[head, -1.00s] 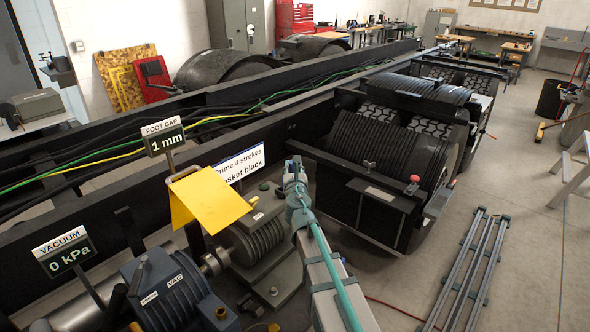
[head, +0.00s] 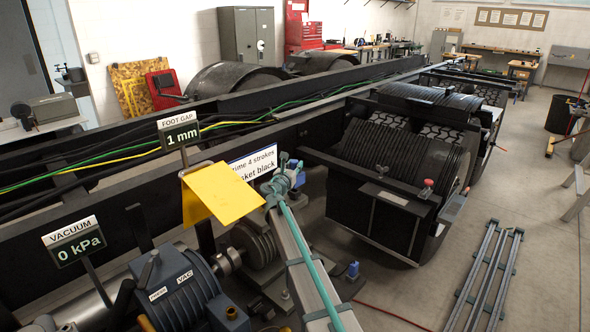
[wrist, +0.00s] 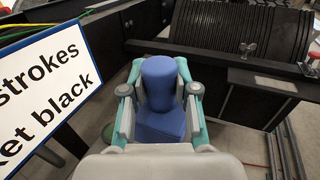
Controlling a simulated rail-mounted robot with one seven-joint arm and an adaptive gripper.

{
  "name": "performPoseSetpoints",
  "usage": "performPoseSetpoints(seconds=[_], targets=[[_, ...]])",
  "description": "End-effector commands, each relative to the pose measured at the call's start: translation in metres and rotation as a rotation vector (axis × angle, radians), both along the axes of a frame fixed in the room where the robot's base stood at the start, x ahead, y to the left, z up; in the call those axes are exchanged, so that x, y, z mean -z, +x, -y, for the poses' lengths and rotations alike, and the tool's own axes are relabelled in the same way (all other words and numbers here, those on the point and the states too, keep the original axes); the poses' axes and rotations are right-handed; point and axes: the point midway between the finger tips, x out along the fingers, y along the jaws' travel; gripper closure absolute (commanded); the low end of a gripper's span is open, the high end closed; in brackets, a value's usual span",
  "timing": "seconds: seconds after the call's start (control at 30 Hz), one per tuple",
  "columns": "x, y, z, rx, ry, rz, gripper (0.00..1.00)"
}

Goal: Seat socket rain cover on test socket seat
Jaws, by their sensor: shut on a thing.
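My gripper (wrist: 159,75) is shut on a blue piece (wrist: 158,84), with a grey-and-teal finger on each side. The piece has a rounded upper part and a blockier blue lower part; I take it for the socket rain cover. In the head view my gripper (head: 284,168) is small, at the far end of my arm, beside the white sign; the held piece is hard to make out there. I cannot identify the test socket seat in either view. A small blue fitting (head: 352,270) stands low to the right of my arm.
A bent yellow plate (head: 220,193) stands left of my gripper, below the "1 mm" sign (head: 181,133). A white sign (head: 252,165) hangs close behind. A blue motor (head: 180,290) is at lower left. Floor at right holds a rail frame (head: 486,275).

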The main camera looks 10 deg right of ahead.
Motion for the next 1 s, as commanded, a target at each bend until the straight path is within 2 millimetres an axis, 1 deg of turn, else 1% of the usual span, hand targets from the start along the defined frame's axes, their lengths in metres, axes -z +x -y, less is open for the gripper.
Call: performPoseSetpoints(seconds=[0.17, 0.37, 0.8, 1.0], targets=[[0.0, 0.0, 0.0, -0.001, 0.0, 0.0, 1.0], [0.004, 0.0, 0.0, -0.001, 0.0, 0.0, 1.0], [0.03, 0.0, 0.0, -0.001, -0.001, 0.0, 1.0], [0.038, 0.0, 0.0, -0.001, 0.0, 0.001, 1.0]])
